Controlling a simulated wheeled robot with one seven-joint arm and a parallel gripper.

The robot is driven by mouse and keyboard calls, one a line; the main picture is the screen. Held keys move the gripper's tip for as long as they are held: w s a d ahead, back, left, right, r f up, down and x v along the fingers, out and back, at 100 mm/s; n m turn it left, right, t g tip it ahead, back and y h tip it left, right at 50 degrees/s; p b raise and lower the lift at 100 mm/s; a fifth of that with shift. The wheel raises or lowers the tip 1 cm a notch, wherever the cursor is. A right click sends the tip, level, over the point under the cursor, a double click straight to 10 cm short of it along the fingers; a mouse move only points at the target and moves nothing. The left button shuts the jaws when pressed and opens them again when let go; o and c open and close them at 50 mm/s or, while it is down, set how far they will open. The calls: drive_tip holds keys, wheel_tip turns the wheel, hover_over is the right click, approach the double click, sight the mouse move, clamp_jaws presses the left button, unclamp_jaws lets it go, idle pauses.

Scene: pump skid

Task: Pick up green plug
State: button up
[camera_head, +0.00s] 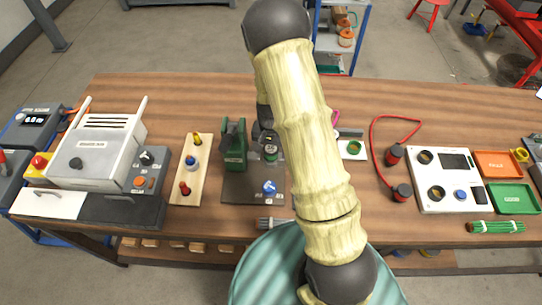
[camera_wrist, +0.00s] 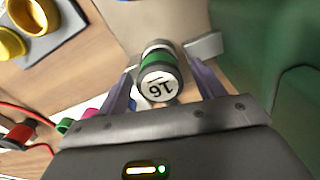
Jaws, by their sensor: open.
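The green plug (camera_wrist: 158,75) shows in the wrist view as a dark and white cylinder with a green band and a pale end face marked 16. It lies between the two fingers of my gripper (camera_wrist: 167,62), which is open around it. Whether either finger touches it I cannot tell. In the head view a green-banded piece (camera_head: 270,152), apparently the same plug, is beside the green vise-like block (camera_head: 233,150), over the dark base plate. My arm hides part of this area.
The green block also fills the right of the wrist view (camera_wrist: 265,45), close to a finger. A blue knob (camera_head: 269,187) stands on the plate's front part. A board with coloured knobs (camera_head: 178,180) lies left. A red cable (camera_head: 376,145) and socket panel (camera_head: 440,197) lie right.

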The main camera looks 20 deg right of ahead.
drive_tip(key=shift+c, duration=0.5)
drive_tip(key=c, duration=1.2)
drive_tip(key=shift+o, duration=0.2)
wheel_tip(320, 180, up, 10)
drive_tip(key=shift+r+b, duration=0.1)
drive_tip(key=shift+b, duration=0.3)
